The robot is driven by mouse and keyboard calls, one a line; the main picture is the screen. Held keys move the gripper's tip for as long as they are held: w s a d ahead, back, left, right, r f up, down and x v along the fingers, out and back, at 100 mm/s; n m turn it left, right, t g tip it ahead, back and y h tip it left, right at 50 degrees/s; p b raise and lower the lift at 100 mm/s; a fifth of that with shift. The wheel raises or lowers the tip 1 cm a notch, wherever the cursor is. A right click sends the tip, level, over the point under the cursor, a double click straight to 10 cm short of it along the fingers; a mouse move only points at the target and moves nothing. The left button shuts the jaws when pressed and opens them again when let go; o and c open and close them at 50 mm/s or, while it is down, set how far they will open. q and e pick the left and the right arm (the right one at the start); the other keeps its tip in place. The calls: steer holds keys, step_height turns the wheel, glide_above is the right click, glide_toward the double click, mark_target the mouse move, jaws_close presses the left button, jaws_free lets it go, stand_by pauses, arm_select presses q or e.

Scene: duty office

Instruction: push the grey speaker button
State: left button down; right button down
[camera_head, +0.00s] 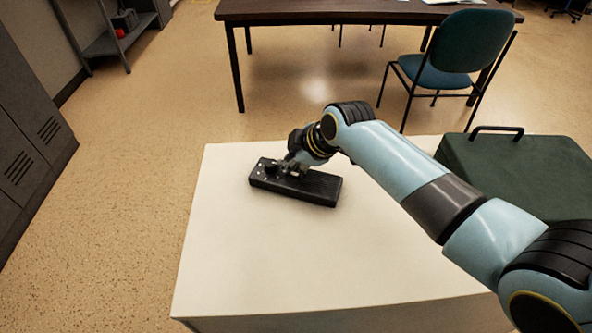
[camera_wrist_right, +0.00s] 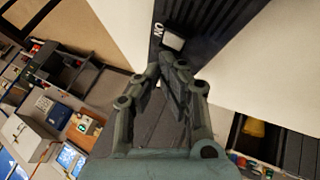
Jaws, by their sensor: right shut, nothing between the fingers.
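A long black box, the speaker unit (camera_head: 322,190), lies on the white table (camera_head: 235,250). In the right wrist view its dark top (camera_wrist_right: 215,22) shows at the upper right. A small grey button (camera_wrist_right: 173,40) sits on it beside white lettering. My right gripper (camera_head: 290,170) is over the left half of the box. In the wrist view my right gripper (camera_wrist_right: 167,62) is shut and empty, with its fingertips just below the button in the picture. I cannot tell whether they touch it. My left gripper is not in view.
A green case (camera_head: 520,170) with a black handle stands at the table's right side, beside my right arm. The table's front and left are clear. A dark desk (camera_head: 330,12) and a teal chair (camera_head: 470,45) stand beyond. Grey lockers (camera_head: 30,130) are at the left.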

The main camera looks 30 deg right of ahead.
mark_target(292, 173)
steer(key=shift+f, duration=0.4)
steer(key=shift+f+b, duration=0.3)
stand_by(0.4)
steer(key=shift+r, duration=0.15)
steer(key=shift+r+p, duration=0.6)
steer(key=shift+p, duration=0.25)
step_height(292, 173, up, 6)
steer(key=p, duration=0.6)
